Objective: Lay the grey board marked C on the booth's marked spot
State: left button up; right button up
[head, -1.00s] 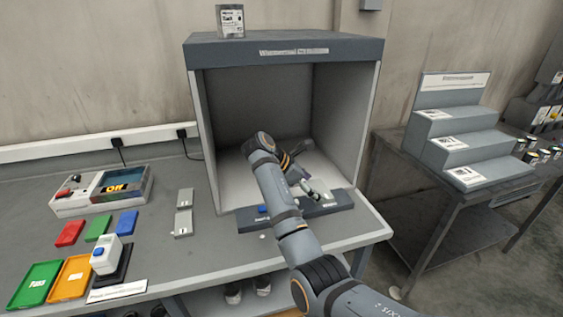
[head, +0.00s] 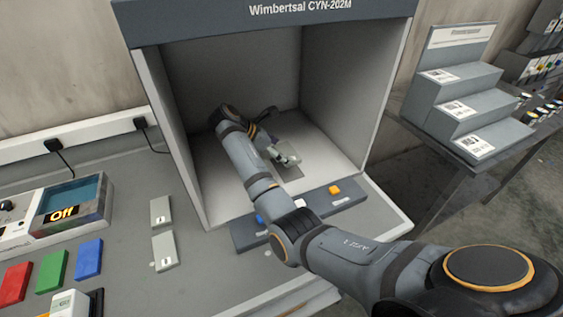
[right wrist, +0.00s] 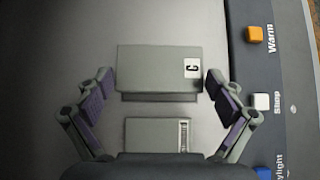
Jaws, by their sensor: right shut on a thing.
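The grey board marked C (right wrist: 158,68) is between the two fingers of my right gripper (right wrist: 160,84), with its black C on a white label at the right edge. My right gripper is shut on it, inside the booth (head: 325,118) and low over the pale floor. In the head view the board (head: 312,158) shows just beyond the fingers (head: 287,155). A darker grey patch (head: 290,173) lies below the gripper; I cannot tell if it is the marked spot. A grey rectangle with a striped strip (right wrist: 153,135) shows nearer in the wrist view. My left gripper is out of view.
A dark button bar (head: 300,213) with blue, white and orange buttons runs along the booth's front. Two grey boards (head: 160,210) (head: 163,250) lie left of the booth. A box with a display reading Off (head: 65,213) and coloured plates (head: 52,270) are further left.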

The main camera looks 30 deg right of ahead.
aim_at(281, 169)
jog(key=shift+f, duration=2.55)
jog(key=o, duration=0.8)
jog(key=shift+f, duration=0.1)
jog(key=v, duration=0.7)
jog(key=shift+a+r+b, duration=0.2)
jog(key=shift+r+b, duration=0.15)
jog(key=shift+f, duration=0.1)
